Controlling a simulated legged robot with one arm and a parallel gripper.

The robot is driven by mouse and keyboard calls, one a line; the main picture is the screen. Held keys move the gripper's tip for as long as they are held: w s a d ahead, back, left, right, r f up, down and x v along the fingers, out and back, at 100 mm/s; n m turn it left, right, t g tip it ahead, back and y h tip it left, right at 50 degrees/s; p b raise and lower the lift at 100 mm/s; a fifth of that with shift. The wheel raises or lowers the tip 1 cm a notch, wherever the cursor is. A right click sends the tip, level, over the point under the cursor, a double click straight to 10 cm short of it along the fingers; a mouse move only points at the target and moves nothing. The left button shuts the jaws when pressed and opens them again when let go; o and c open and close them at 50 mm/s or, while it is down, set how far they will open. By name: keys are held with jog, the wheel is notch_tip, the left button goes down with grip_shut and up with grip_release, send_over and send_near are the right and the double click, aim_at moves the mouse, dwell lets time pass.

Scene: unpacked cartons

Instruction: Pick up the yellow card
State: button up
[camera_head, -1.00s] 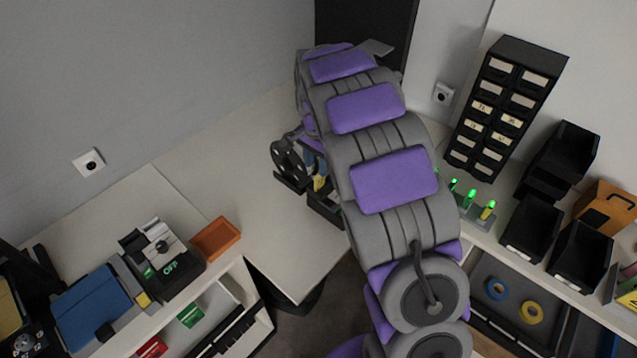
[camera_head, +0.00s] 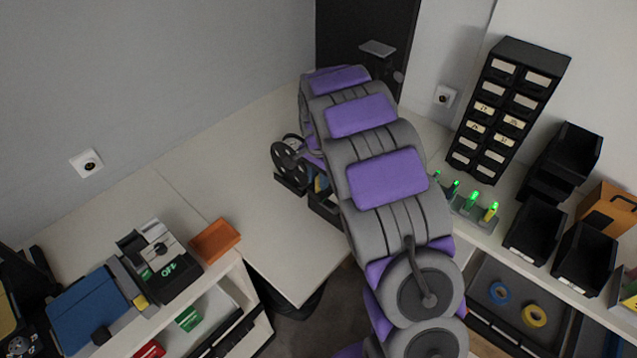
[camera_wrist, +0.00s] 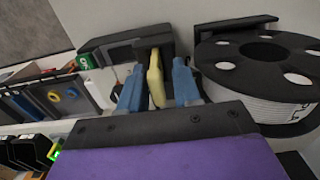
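The yellow card (camera_wrist: 156,78) stands on edge in front of an open black bin (camera_wrist: 124,47) in the wrist view. My gripper (camera_wrist: 156,92) has two blue fingers, one on each side of the card. Narrow gaps show between the fingers and the card, so the gripper looks open around it. The fingers' lower parts are hidden by my dark wrist plate. In the head view, my arm covers most of this spot, and only a bit of yellow (camera_head: 318,186) shows by a black bin (camera_head: 326,207).
A spool (camera_wrist: 262,75) stands close on the right in the wrist view; it also shows in the head view (camera_head: 289,160). A drawer tower (camera_head: 507,110) and black bins (camera_head: 533,228) stand at right. An orange tray (camera_head: 214,241) is at left. The tabletop (camera_head: 270,245) is partly clear.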

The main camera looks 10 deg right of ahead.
jog(key=shift+d, duration=0.4)
grip_shut()
jog(key=shift+a+r, duration=0.15)
jog(key=shift+a, duration=0.1)
jog(key=shift+d+r+p, duration=0.1)
jog(key=shift+r+p, duration=0.35)
jog(key=shift+r, duration=1.1)
jog(key=shift+s+r, duration=0.15)
jog(key=shift+s, duration=0.1)
jog(key=s+d+r+p, duration=0.1)
jog(key=s+d+p, duration=0.1)
jog(key=s, duration=1.3)
jog(key=shift+s+r, duration=0.15)
jog(key=shift+s, duration=0.05)
